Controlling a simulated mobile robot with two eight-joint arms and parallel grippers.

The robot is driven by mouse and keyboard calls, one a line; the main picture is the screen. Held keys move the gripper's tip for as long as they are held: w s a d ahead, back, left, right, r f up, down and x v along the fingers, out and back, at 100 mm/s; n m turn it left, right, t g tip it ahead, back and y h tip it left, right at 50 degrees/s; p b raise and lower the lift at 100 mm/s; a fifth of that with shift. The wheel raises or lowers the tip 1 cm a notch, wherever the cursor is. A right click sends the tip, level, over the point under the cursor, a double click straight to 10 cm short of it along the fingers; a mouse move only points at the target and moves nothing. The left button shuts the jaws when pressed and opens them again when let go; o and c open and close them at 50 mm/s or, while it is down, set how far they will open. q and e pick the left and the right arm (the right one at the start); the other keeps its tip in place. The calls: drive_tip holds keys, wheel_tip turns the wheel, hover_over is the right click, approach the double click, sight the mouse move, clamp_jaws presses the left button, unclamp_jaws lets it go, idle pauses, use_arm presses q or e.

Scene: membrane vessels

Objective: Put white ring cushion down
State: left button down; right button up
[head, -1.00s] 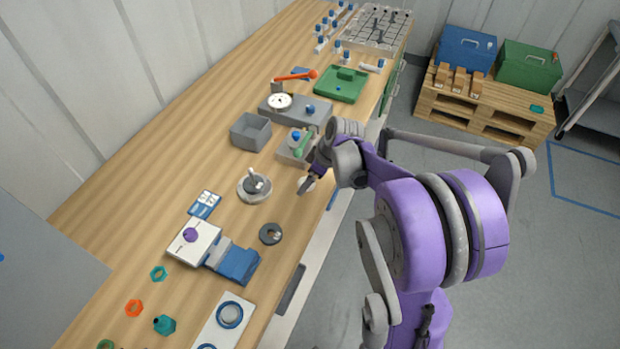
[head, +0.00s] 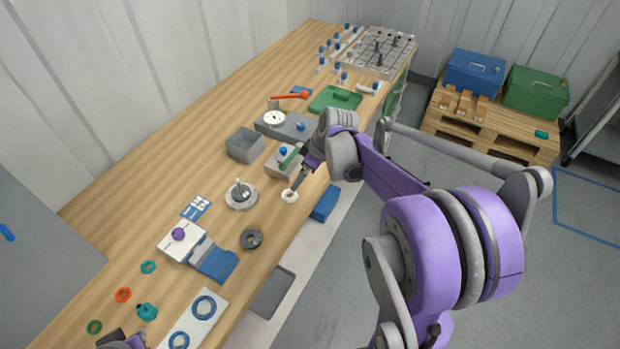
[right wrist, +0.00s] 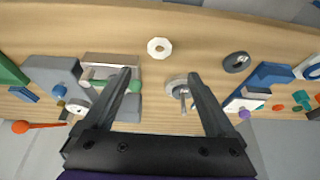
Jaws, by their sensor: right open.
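The white ring cushion (head: 290,196) lies flat on the wooden table near its front edge. It also shows in the right wrist view (right wrist: 159,48), beyond the fingertips and centred between their lines, with its hole clear. My right gripper (head: 296,181) is close to the ring in the head view. In the right wrist view my right gripper (right wrist: 160,75) has its fingers wide apart with nothing held between them. A small dark and purple part of my left arm (head: 122,340) shows at the bottom edge; its jaws cannot be made out.
A round pale dish with a metal stem (head: 241,195) and a dark ring (head: 251,240) are nearby. Bare wood surrounds the white ring.

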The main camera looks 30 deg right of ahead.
drive_tip(key=s+a+m+t+h, duration=0.1)
drive_tip(key=s+a+m, duration=0.1)
drive_tip(key=s+a, duration=0.4)
drive_tip(key=s+a+r+m+t+h, duration=0.1)
drive_tip(key=s+a+m, duration=0.2)
drive_tip(key=s+a, duration=0.4)
drive_tip(key=shift+s+a+r+m, duration=0.15)
drive_tip(key=shift+s+a+m, duration=0.15)
drive_tip(key=shift+s, duration=2.1)
